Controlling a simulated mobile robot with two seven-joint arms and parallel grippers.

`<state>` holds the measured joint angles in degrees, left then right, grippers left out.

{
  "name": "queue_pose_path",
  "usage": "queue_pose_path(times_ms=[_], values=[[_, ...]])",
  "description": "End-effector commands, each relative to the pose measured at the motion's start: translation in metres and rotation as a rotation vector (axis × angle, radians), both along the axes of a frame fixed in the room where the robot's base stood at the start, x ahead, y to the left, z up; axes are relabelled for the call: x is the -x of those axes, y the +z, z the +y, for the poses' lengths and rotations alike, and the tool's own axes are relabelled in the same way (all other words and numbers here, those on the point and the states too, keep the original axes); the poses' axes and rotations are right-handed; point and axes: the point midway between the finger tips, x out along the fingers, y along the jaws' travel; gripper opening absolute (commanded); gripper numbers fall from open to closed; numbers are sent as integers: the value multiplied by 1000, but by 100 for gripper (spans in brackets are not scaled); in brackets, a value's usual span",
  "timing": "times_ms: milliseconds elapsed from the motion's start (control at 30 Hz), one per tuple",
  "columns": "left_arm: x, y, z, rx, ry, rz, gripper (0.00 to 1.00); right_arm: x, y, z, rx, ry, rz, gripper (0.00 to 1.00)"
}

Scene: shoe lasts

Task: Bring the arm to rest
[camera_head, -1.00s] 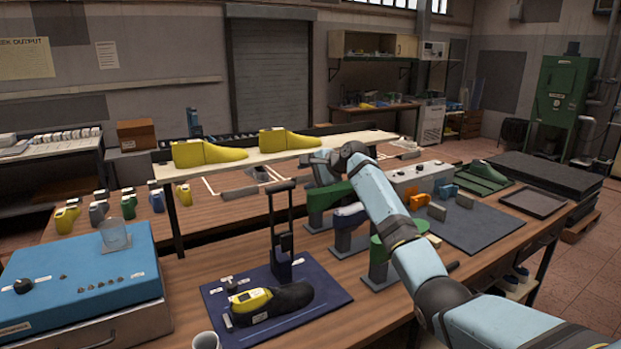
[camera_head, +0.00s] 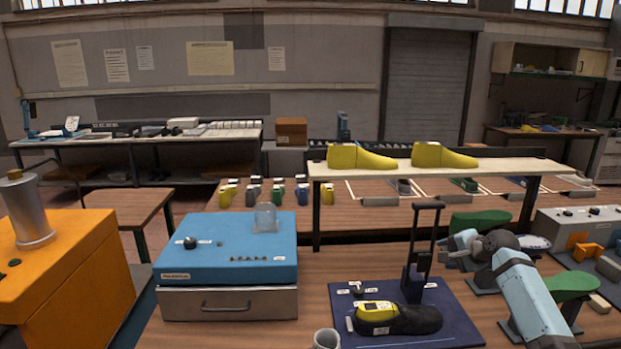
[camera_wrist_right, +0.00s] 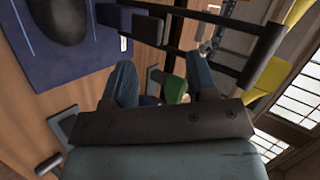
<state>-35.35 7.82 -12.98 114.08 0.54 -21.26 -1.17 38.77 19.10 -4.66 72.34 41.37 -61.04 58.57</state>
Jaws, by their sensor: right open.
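My right arm comes in from the lower right of the head view. Its gripper (camera_head: 459,250) hangs over the workbench, just right of the black upright frame (camera_head: 426,240) on the dark blue mat (camera_head: 452,312). In the right wrist view my right gripper (camera_wrist_right: 163,82) shows two fingers spread apart with nothing held between them. A green shape and bench parts show in the gap. My left gripper is in neither view.
Two yellow lasts (camera_head: 360,157) stand on a raised shelf (camera_head: 440,168) behind. Green-topped stands (camera_head: 572,284) flank my right arm. A blue box (camera_head: 228,250) stands left.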

Motion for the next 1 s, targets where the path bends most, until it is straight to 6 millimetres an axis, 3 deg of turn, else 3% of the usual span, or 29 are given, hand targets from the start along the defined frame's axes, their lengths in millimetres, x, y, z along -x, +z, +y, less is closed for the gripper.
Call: queue_pose_path(times_ms=[33, 200, 400, 500, 633, 800, 900, 1000], values=[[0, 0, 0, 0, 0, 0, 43, 19, -39, 13, 65, 32, -4, 53], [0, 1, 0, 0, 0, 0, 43, 86, -135, 48, 296, 154, -63, 53], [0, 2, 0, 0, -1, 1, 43, 185, -220, 90, 540, 315, -144, 53], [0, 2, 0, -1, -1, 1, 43, 240, -249, 111, 651, 398, -189, 53], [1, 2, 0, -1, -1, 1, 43, 315, -273, 138, 787, 503, -253, 53], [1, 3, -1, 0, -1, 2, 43, 406, -282, 167, 948, 623, -340, 53], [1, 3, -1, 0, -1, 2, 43, 447, -279, 179, 1022, 676, -380, 53], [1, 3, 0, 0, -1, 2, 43, 472, -274, 186, 1075, 708, -411, 53]])
